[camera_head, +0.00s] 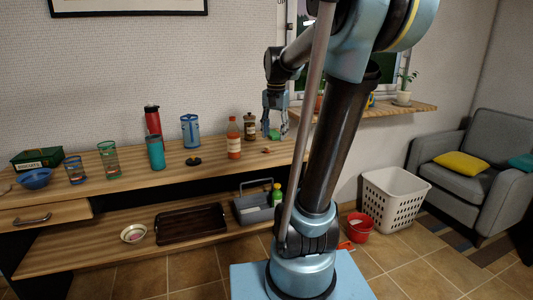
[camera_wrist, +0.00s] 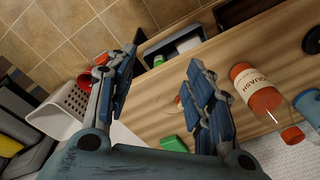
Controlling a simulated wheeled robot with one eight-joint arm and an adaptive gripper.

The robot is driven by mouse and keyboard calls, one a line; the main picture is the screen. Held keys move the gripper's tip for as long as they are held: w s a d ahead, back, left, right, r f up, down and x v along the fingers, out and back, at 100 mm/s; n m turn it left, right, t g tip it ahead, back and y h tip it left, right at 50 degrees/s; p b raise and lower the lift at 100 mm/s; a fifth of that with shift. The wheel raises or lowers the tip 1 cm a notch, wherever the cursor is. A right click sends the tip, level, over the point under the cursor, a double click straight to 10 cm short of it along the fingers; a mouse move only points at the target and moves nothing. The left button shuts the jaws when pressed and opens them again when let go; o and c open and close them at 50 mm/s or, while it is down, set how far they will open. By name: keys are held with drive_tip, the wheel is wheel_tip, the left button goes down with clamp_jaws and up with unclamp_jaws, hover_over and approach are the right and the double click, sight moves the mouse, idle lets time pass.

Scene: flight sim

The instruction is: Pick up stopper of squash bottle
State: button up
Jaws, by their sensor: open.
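The squash bottle (camera_head: 234,142) stands upright on the wooden counter, with orange contents and a pale label. Its orange stopper (camera_head: 233,119) sits on top. In the wrist view the bottle (camera_wrist: 262,96) is at the right, its label reading "SQUASH", with the orange stopper (camera_wrist: 292,134) toward the lower right. My gripper (camera_head: 275,128) hangs over the counter to the right of the bottle in the head view. In the wrist view my gripper (camera_wrist: 161,62) has its fingers spread with nothing held between them. The bottle lies outside the fingers, apart from them.
A dark-capped jar (camera_head: 250,128) stands just behind and right of the bottle. A green item (camera_wrist: 172,144) and a small orange-brown object (camera_wrist: 179,101) lie near my fingers. A blue glass (camera_head: 190,132) and a black disc-like item (camera_head: 193,161) are left of the bottle.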

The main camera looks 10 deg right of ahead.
drive_tip(key=w+r+m+g, duration=0.1)
drive_tip(key=w+r+m, duration=0.1)
drive_tip(key=w, duration=0.7)
drive_tip(key=w+r+m, duration=0.2)
drive_tip(key=w+m, duration=0.1)
drive_tip(key=w, duration=0.6)
hover_over(267, 147)
drive_tip(key=f, duration=0.7)
drive_tip(key=w+f, duration=0.1)
drive_tip(key=f, duration=0.3)
drive_tip(key=shift+a+f, duration=0.1)
drive_tip(key=shift+f, duration=0.2)
drive_tip(key=shift+s+f, duration=0.15)
drive_tip(key=shift+f, duration=1.3)
drive_tip(key=shift+s+f, duration=0.1)
drive_tip(key=shift+f, duration=1.3)
drive_tip(key=c, duration=0.9)
